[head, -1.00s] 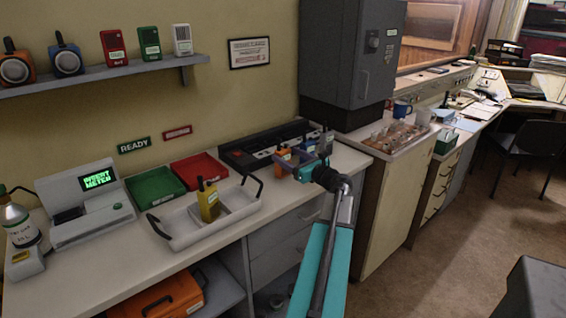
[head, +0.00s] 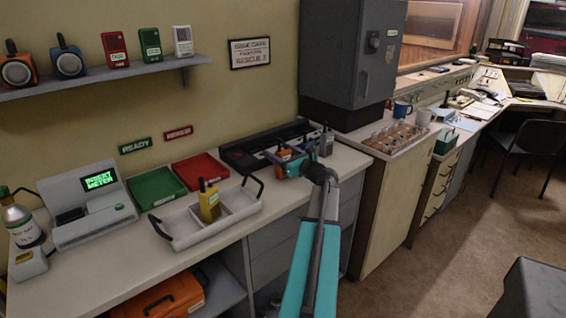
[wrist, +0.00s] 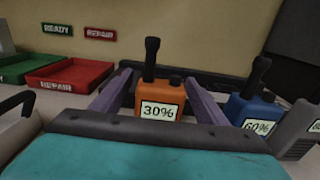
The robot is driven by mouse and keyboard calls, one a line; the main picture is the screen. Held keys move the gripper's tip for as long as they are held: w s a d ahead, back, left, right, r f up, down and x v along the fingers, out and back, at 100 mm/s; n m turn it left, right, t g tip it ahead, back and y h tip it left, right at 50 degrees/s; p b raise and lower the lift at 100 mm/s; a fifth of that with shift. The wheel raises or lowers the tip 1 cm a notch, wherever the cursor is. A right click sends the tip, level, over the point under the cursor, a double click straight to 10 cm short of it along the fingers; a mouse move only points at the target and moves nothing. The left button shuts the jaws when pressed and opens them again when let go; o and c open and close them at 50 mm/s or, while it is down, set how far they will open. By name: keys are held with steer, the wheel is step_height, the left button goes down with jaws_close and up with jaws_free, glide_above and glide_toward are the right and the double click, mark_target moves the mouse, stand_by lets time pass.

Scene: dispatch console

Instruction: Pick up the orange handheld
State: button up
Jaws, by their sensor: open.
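The orange handheld (wrist: 160,92) stands upright with a black antenna and a "30%" label. In the wrist view it stands between the two purple fingers of my open gripper (wrist: 158,88). I cannot tell whether either finger touches it. In the head view the orange handheld (head: 283,153) is partly hidden behind my gripper (head: 283,163) on the counter by the black charger strip. A blue handheld (wrist: 255,112) marked "60%" stands close to the right finger.
A grey handheld (head: 326,143) stands right of the blue one. A white divided tray (head: 180,241) holds a yellow handheld (head: 208,205). A red tray (head: 200,177) and a green tray (head: 156,188) lie behind it. A dark cabinet (head: 345,60) stands behind on the right.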

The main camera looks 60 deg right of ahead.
steer(key=shift+x, duration=0.8)
steer(key=c, duration=1.3)
steer(key=shift+r, duration=0.1)
steer(key=shift+c, duration=0.2)
steer(key=s+a+r+b, duration=0.1)
steer(key=s+a+r, duration=0.1)
steer(key=s+a, duration=0.2)
steer(key=s+a+r+b, duration=0.1)
steer(key=s+a, duration=0.3)
steer(key=s, duration=0.6)
steer(key=shift+r, duration=0.9)
steer(key=shift+a, duration=0.1)
